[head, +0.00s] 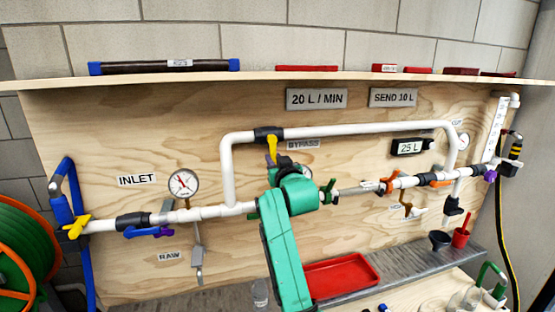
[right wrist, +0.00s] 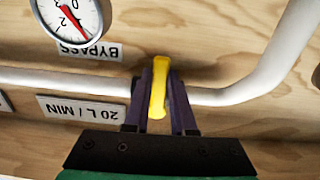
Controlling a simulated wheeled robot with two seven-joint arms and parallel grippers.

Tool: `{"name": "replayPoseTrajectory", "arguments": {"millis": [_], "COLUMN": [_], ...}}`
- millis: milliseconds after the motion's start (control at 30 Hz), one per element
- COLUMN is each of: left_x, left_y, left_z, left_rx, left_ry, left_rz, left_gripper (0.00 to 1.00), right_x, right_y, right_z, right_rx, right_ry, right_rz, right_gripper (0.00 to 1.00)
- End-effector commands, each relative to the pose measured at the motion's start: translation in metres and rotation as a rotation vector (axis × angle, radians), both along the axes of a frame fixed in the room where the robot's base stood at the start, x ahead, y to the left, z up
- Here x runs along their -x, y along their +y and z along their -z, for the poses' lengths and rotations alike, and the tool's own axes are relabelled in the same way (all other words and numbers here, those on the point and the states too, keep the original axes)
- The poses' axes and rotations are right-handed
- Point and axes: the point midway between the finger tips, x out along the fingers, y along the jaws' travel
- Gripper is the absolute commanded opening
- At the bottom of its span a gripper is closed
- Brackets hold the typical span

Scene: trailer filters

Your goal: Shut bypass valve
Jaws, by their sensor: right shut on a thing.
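The bypass valve (head: 268,133) is a black body on the upper white pipe, left of the BYPASS label. Its yellow handle (head: 272,148) points down, across the pipe. My green right arm reaches up from below, and its right gripper (head: 272,163) is at the handle's lower part. In the right wrist view the dark fingers of the gripper (right wrist: 160,82) stand on both sides of the yellow handle (right wrist: 157,100) and are shut on it. The valve body is mostly hidden there. My left gripper is not in view.
The BYPASS label (head: 303,144) is right of the valve. A round gauge (right wrist: 72,18) shows in the wrist view. The inlet gauge (head: 183,183) and lower pipe (head: 222,211) lie below left. A red tray (head: 341,275) is on the shelf right of my arm.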

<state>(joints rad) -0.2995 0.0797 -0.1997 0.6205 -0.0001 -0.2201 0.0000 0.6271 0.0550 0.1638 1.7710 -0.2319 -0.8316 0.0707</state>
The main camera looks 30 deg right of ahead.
Motion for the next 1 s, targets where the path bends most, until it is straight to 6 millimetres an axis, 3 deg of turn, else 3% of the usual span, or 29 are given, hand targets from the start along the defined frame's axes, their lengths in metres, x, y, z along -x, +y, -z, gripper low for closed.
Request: {"name": "replayPoseTrajectory", "arguments": {"millis": [600,633,700,1000], "left_x": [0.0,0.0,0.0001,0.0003], "left_y": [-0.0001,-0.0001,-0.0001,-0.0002], "left_z": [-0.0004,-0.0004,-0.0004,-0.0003], "left_rx": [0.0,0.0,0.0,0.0], "left_ry": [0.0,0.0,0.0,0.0], "left_rz": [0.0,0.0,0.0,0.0], "left_gripper": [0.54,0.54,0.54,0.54], "right_x": [-0.0014,-0.0014,-0.0014,-0.0006], "right_y": [0.003,0.003,0.003,0.0027], "right_z": [0.0018,0.0018,0.0016,0.0006], "right_rx": [-0.051,-0.051,-0.051,-0.048], "right_ry": [-0.014,-0.014,-0.014,-0.016], "right_rz": [-0.002,-0.002,-0.002,0.0], "right_gripper": [0.0,0.27,0.54,0.54]}}
